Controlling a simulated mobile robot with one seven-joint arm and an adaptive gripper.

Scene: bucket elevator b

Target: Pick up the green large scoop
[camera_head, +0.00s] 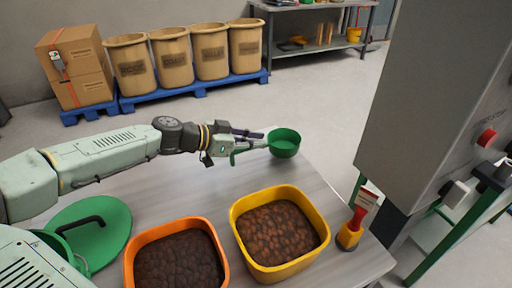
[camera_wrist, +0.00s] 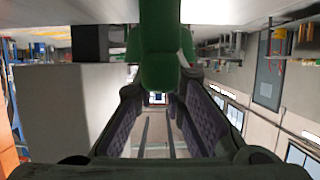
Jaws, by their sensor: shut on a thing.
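The green large scoop (camera_head: 284,143) is a round green cup with a handle pointing left, at the far right part of the table in the head view. My gripper (camera_head: 246,139) is shut on its handle. The scoop appears held above the table's far edge, level with its opening up. In the wrist view the green scoop (camera_wrist: 160,60) fills the top middle, and the two gripper fingers (camera_wrist: 158,100) reach up to its handle from both sides. The exact contact on the handle is partly hidden.
A yellow bin (camera_head: 238,213) and an orange bin (camera_head: 134,262) of brown material stand on the grey table (camera_head: 185,197). A green lid (camera_head: 112,225) lies left. A large grey cabinet (camera_head: 425,90) rises beyond the table's right edge.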

